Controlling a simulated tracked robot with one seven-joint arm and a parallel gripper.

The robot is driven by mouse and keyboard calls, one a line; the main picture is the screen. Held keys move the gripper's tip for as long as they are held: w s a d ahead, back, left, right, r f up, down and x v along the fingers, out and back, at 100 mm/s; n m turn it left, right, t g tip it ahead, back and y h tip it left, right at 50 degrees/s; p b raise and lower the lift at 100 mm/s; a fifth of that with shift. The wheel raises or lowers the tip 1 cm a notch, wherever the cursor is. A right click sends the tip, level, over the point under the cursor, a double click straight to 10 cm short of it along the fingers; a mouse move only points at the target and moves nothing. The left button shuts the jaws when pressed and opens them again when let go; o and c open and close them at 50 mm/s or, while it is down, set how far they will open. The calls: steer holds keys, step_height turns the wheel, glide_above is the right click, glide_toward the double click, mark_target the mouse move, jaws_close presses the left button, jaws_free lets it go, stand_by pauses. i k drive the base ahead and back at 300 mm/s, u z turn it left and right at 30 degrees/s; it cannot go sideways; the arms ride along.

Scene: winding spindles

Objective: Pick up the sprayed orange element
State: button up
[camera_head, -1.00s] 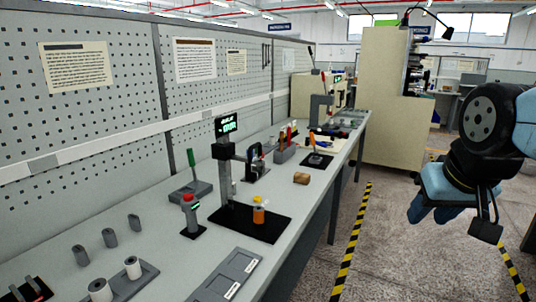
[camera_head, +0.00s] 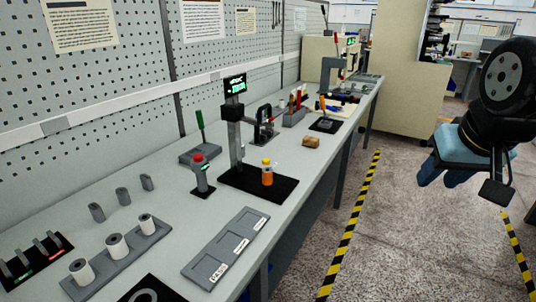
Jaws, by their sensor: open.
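The orange element (camera_head: 267,177) is a small upright cylinder with a yellow top. It stands on a black base plate (camera_head: 232,184) on the grey bench, beside a dark post with a green-lit display (camera_head: 235,86). My gripper (camera_head: 443,176) hangs at the right of the view, over the aisle floor, pointing down. It is open and nothing shows between its fingers. It is well apart from the orange element, off the bench's right edge.
The bench (camera_head: 160,190) also bears a red-topped device (camera_head: 201,178), a grey holder with white spools (camera_head: 120,256), a compartmented grey tray (camera_head: 225,250) and a brown block (camera_head: 311,142). A pegboard wall (camera_head: 110,90) closes the left. The aisle floor is clear.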

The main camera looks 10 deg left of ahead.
mark_target(267, 172)
steer(key=z, duration=0.3)
steer(key=i, duration=0.15)
steer(key=u, duration=3.4)
steer(key=k, duration=0.5)
steer(key=z, duration=1.05)
steer(key=i, duration=0.55)
steer(key=z, duration=0.3)
